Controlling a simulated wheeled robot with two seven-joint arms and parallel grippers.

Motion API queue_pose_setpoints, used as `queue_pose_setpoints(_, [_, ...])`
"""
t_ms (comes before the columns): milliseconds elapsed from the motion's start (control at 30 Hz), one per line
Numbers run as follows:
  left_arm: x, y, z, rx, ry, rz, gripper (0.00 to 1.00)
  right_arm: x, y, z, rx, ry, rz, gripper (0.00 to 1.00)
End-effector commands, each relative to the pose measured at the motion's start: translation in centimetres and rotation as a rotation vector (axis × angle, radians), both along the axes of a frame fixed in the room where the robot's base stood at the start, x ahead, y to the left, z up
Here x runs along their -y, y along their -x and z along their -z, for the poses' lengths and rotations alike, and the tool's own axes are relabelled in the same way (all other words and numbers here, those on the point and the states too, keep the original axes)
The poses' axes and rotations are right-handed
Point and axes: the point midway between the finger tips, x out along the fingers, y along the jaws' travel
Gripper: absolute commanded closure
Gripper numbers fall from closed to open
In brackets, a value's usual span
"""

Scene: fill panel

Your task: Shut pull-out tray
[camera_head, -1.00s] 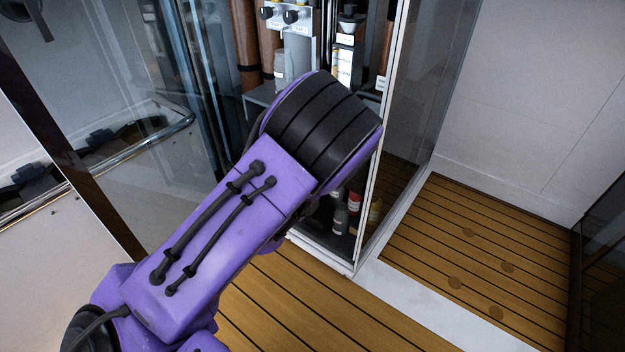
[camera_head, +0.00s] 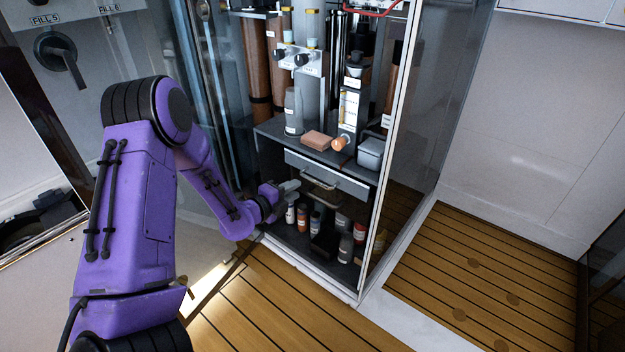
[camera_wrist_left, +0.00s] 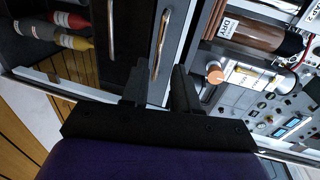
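The grey drawer-like tray front (camera_head: 351,185) with a metal handle (camera_head: 318,184) sits under the cabinet's counter. I cannot tell how far it stands out. In the left wrist view two metal bar handles show, one nearer (camera_wrist_left: 160,42) and one further left (camera_wrist_left: 110,28). My left gripper (camera_head: 292,186) is at the left end of the tray front, close to the handle. In the wrist view its two black fingers (camera_wrist_left: 162,90) are apart with nothing held between them, and the nearer handle lies ahead of the gap. My right gripper is not in view.
Several bottles (camera_head: 345,247) stand on the cabinet's bottom shelf below the tray. A brown block (camera_head: 316,140) and a grey container (camera_head: 371,153) rest on the counter. Glass panels (camera_head: 425,130) flank the cabinet. The slatted wooden floor (camera_head: 290,300) in front is clear.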

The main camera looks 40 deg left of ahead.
Motion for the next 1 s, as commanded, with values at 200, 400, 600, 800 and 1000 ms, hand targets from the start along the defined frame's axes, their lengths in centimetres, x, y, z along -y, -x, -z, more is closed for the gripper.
queue_pose_setpoints(200, [0.0,-4.6,1.3,0.004,0.002,-0.002,0.71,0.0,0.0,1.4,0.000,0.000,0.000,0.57])
queue_pose_setpoints(400, [0.1,-8.2,2.0,0.004,0.001,-0.003,0.71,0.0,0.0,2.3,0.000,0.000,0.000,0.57])
queue_pose_setpoints(600, [0.2,-9.5,2.0,0.003,0.004,-0.004,0.71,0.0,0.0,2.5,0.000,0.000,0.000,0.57])
queue_pose_setpoints(800, [0.3,-9.5,1.9,0.003,0.004,-0.004,0.74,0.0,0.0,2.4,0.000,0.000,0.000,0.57])
queue_pose_setpoints(1000, [0.3,-9.4,1.9,0.003,0.004,-0.004,1.00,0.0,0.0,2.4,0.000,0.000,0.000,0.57])
